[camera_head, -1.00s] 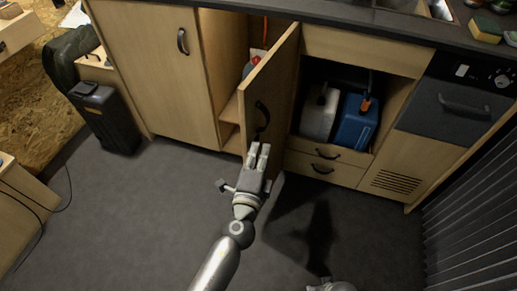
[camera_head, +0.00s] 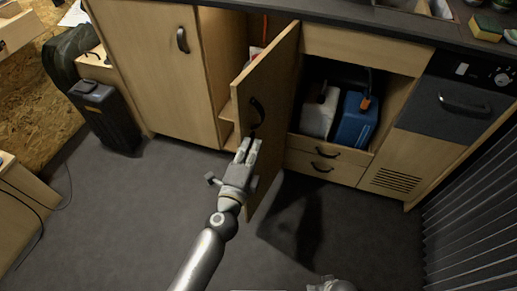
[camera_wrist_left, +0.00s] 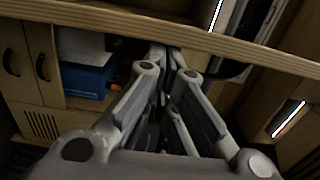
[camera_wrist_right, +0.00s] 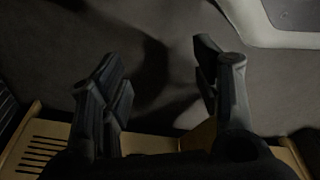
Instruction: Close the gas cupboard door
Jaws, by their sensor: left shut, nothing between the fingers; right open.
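The gas cupboard door (camera_head: 274,112) stands open, swung out toward me, with its dark handle (camera_head: 256,112) on the face turned to the left. My left gripper (camera_head: 249,145) is shut and empty, its fingertips just below that handle. I cannot tell whether the fingertips touch the door. In the left wrist view the fingers (camera_wrist_left: 170,62) reach to the door's edge (camera_wrist_left: 190,38). The open gas cupboard (camera_head: 255,35) shows behind the door, its inside mostly hidden. My right gripper (camera_wrist_right: 160,80) is open and empty over the dark floor in the right wrist view.
Right of the door, an open compartment holds a blue canister (camera_head: 357,120) and a pale canister (camera_head: 320,112), above two drawers (camera_head: 322,160). A closed cupboard door (camera_head: 165,75) is at the left. A black case (camera_head: 104,115) stands on the floor at left. The floor in front is clear.

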